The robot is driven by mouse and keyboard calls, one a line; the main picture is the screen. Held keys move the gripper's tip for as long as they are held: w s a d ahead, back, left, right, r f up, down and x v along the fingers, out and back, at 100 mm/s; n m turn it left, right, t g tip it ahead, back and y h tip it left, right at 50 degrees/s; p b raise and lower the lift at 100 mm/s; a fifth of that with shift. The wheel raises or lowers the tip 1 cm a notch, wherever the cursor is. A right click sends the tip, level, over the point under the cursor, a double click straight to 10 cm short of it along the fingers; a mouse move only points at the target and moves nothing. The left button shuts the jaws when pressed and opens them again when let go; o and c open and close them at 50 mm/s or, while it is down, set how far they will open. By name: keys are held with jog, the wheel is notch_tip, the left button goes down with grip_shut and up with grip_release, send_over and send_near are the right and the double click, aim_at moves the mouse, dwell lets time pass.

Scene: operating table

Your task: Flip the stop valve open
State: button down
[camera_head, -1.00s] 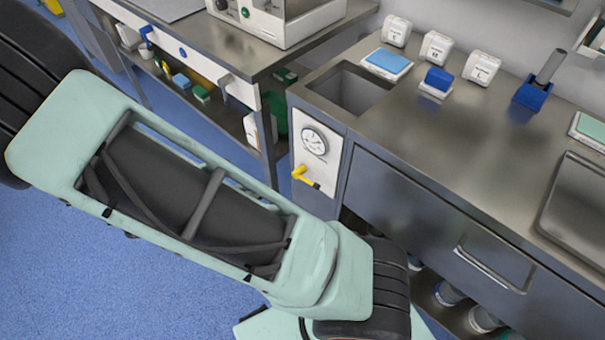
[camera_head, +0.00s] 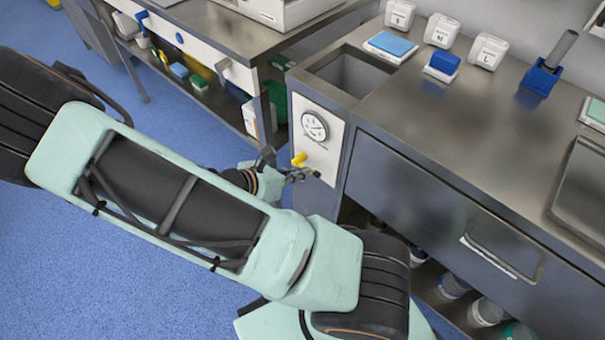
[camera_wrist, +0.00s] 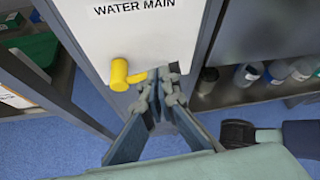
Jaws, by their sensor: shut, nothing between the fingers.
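The stop valve is a yellow knob with a short lever (camera_head: 299,159) on a white panel (camera_head: 319,118) under a round gauge. In the wrist view the yellow valve (camera_wrist: 119,76) is left of my gripper (camera_wrist: 163,90), with its lever pointing right toward the fingers. The lever's end is partly hidden behind the fingers; I cannot tell whether they touch it. My gripper is shut and empty, close to the panel's lower part. In the head view my gripper (camera_head: 300,174) is just below the valve and small. The panel reads "WATER MAIN" in the wrist view.
The steel counter (camera_head: 450,105) with a sink (camera_head: 352,72) is above and right of the panel. A drawer handle (camera_head: 490,260) sticks out to the right. Bottles (camera_wrist: 250,72) stand on the low shelf right of the panel. Another bench (camera_head: 225,30) is at the left. Blue floor lies open below left.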

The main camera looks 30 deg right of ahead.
jog(key=shift+d+f, duration=0.15)
jog(key=shift+d, duration=0.05)
jog(key=shift+s+d+f+b, duration=0.15)
jog(key=shift+d+f+b, duration=0.05)
jog(key=shift+f, duration=0.2)
jog(key=shift+s+d+f+b, duration=0.1)
jog(key=shift+d+f+b, duration=0.1)
jog(key=shift+f, duration=0.2)
jog(key=shift+s+r, duration=0.1)
jog(key=shift+r, duration=0.05)
jog(key=shift+d+r+p, duration=0.2)
jog(key=shift+r+p, duration=0.55)
jog(key=shift+p, duration=0.05)
jog(key=shift+a+r, duration=0.15)
jog(key=shift+a, duration=0.05)
jog(key=s+p+v, duration=0.1)
jog(key=p+v, duration=0.3)
jog(key=v, duration=0.9)
jog(key=shift+s, duration=0.3)
jog(key=shift+r, duration=0.2)
